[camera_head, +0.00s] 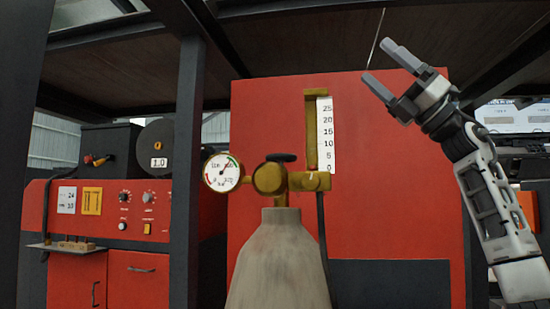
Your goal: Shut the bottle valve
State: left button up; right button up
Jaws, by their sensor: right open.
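The gas bottle (279,262) stands upright in the lower middle, grey-beige, its lower part cut off by the picture edge. A brass regulator (269,179) sits on top, with a round pressure gauge (222,172) on its left. The bottle valve (281,157) shows as a dark knob above the brass body. A brass flow tube (311,130) with a white scale rises on the right. My right gripper (378,64) is open and empty, up and to the right of the valve, well apart from it. My left gripper is not in view.
A large red panel (400,190) stands behind the bottle. A red machine (135,230) with knobs, a spool and a small shelf stands at the left. A dark post (187,150) rises between them. Dark beams cross overhead. A dark hose hangs beside the bottle.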

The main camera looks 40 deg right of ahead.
aim_at(274, 159)
jog(key=w+f+g+h, duration=0.2)
jog(key=w+f+h, duration=0.1)
jog(key=f+h, duration=0.3)
jog(key=w+f+g+h, duration=0.2)
jog(key=w+f+h, duration=0.15)
jog(key=f, duration=0.45)
jog(key=shift+g+h, duration=0.25)
jog(key=shift+g, duration=0.05)
jog(key=x, duration=0.5)
jog(key=p+x, duration=0.1)
jog(key=x, duration=0.4)
jog(key=d+p+x, duration=0.1)
jog(key=x, duration=0.4)
jog(key=shift+w+a+f, duration=0.1)
jog(key=shift+w+a, duration=0.1)
jog(key=shift+w, duration=0.35)
jog(key=shift+p+x, duration=0.35)
jog(key=shift+x, duration=0.45)
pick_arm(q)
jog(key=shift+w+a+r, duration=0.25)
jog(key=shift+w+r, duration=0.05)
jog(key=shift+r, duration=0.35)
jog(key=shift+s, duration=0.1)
pick_arm(e)
jog(key=shift+d, duration=0.1)
jog(key=c, duration=1)
